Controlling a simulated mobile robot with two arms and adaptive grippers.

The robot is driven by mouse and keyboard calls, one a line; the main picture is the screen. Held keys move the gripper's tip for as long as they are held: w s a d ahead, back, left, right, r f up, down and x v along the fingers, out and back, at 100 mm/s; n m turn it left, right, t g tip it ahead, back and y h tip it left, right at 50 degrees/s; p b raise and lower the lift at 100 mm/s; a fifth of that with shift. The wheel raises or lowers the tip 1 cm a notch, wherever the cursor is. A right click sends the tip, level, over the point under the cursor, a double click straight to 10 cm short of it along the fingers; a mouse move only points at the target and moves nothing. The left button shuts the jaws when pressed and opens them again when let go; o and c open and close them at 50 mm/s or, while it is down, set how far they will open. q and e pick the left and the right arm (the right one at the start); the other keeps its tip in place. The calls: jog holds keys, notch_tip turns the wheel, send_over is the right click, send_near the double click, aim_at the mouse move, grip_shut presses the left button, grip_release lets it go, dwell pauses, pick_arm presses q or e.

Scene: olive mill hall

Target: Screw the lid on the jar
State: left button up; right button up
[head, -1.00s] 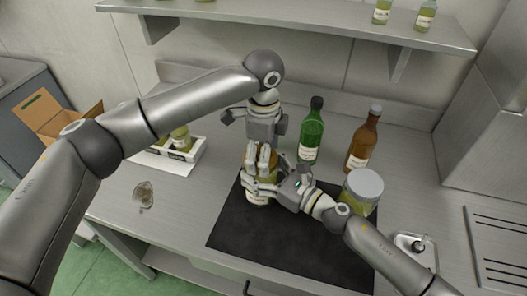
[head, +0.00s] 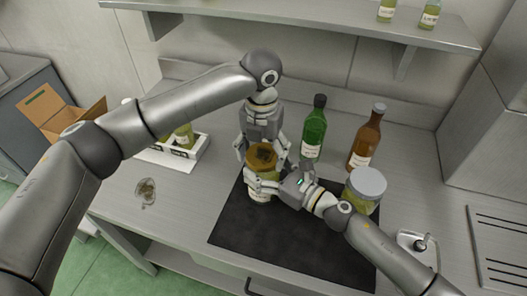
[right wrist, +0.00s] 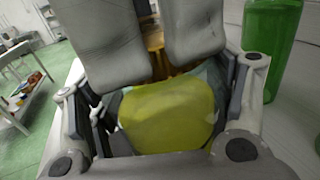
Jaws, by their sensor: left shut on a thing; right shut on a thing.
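The jar (head: 259,195) stands upright on the dark mat, with a pale label and yellow-green contents. My right gripper (head: 264,184) is shut on its side. The right wrist view shows the yellow-green jar (right wrist: 168,115) between the gripper pads. The lid (head: 262,155), golden-brown with a dark patch, lies over the jar's top. My left gripper (head: 263,150) reaches down from behind and is shut on the lid, a finger on either side. Whether the lid sits fully on the rim cannot be told. Two grey fingers cover much of the right wrist view.
A green bottle (head: 314,130) and a brown bottle (head: 366,140) stand behind the mat (head: 290,240). A grey-lidded jar (head: 364,190) stands at the mat's right. The mat's front is clear.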

pick_arm(q)
jog(key=m, duration=0.4)
jog(key=shift+w+a+r+m, duration=0.1)
jog(key=shift+w+a+m, duration=0.05)
jog(key=shift+m, duration=0.15)
jog(key=o, duration=0.8)
jog(key=shift+o, duration=0.2)
jog(key=shift+r, duration=2.2)
